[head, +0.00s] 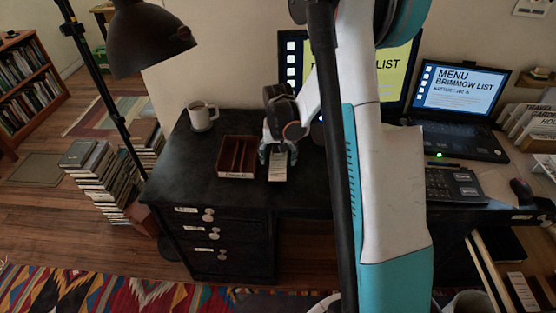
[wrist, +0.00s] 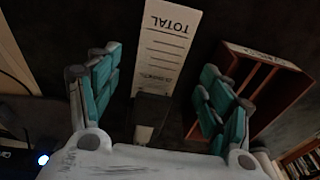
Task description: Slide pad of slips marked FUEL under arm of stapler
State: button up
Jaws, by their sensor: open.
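A white pad of slips (wrist: 165,45) lies on the dark desk, with TOTAL printed upside down at its far end in the wrist view. I cannot read FUEL on it. The pad also shows in the head view (head: 278,174), just in front of my gripper (head: 277,152). A dark block (wrist: 152,107), which may be the stapler, covers the pad's near end; I cannot tell whether the pad is under its arm. In the wrist view my gripper (wrist: 158,98) is open, its teal fingers on either side of the block and pad, apart from both.
A wooden tray (head: 221,157) with compartments stands just left of the pad; it is on the right in the wrist view (wrist: 290,96). A mug (head: 201,118) stands farther left. A laptop (head: 460,109) and a keypad device (head: 452,186) are on the right. The desk's left front is clear.

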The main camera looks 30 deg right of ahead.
notch_tip(320, 180, up, 9)
jog(key=s, duration=0.1)
jog(key=shift+a+r, duration=0.2)
jog(key=shift+a, duration=0.1)
